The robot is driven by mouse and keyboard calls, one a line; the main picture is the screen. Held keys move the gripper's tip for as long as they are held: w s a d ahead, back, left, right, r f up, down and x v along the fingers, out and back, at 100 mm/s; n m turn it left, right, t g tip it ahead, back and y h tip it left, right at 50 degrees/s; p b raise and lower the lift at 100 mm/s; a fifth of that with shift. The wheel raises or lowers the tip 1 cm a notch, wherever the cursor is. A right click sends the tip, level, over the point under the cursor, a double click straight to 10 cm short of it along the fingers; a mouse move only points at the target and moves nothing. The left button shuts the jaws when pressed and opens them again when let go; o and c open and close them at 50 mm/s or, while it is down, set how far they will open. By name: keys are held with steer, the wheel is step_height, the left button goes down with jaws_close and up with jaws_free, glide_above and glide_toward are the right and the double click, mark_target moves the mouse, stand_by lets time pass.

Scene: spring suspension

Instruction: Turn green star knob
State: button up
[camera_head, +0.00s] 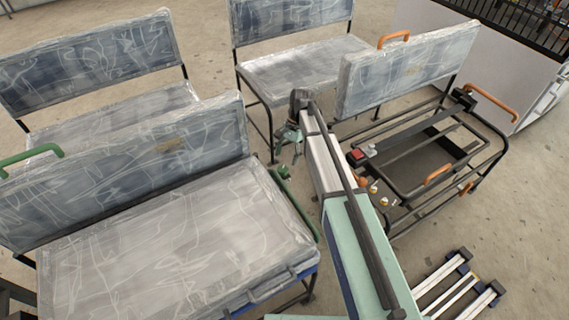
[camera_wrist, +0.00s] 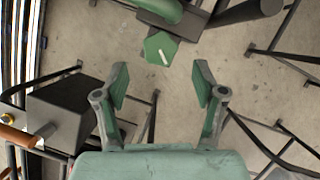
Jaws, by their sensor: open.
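The green star knob (camera_wrist: 161,48) shows in the wrist view as a green angular face with a short white mark, just beyond my fingertips at the top middle. My gripper (camera_wrist: 160,84) is open, with one finger on each side and bare floor visible between them. The knob lies ahead of the fingertips, not between them. In the head view my gripper (camera_head: 288,145) hangs by the front bench's right end, close to small green parts (camera_head: 283,172) there. The knob is too small to make out clearly in that view.
A plastic-wrapped bench seat (camera_head: 180,250) stands at the left, with more wrapped seats behind. A black-framed cart (camera_head: 430,165) with orange handles stands right of my arm. A dark box with an orange handle (camera_wrist: 15,138) is at the wrist view's left. Bare floor lies between.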

steer(key=v, duration=0.7)
steer(key=s+d+f+n+t+h, duration=0.1)
steer(key=s+d+f+n, duration=0.1)
steer(key=s+d+f, duration=0.5)
steer(key=s+d+f+n+t+h, duration=0.1)
steer(key=s+d+f+n+t, duration=0.15)
steer(key=s+d, duration=0.45)
steer(key=s+d+f+n+h, duration=0.15)
steer(key=s+d+f, duration=0.3)
steer(key=s, duration=0.55)
steer(key=s+f+g, duration=0.3)
steer(key=s+f, duration=0.6)
steer(key=s, duration=0.5)
steer(key=s+f+g, duration=0.3)
steer(key=s+f, duration=0.7)
steer(key=s, duration=0.3)
step_height(320, 180, up, 14)
steer(key=s+p, duration=0.1)
steer(key=p, duration=1.2)
steer(key=shift+a+f+n+y+p, duration=0.2)
steer(key=shift+a+n+y+p, duration=0.05)
steer(key=shift+n+y+p, duration=0.2)
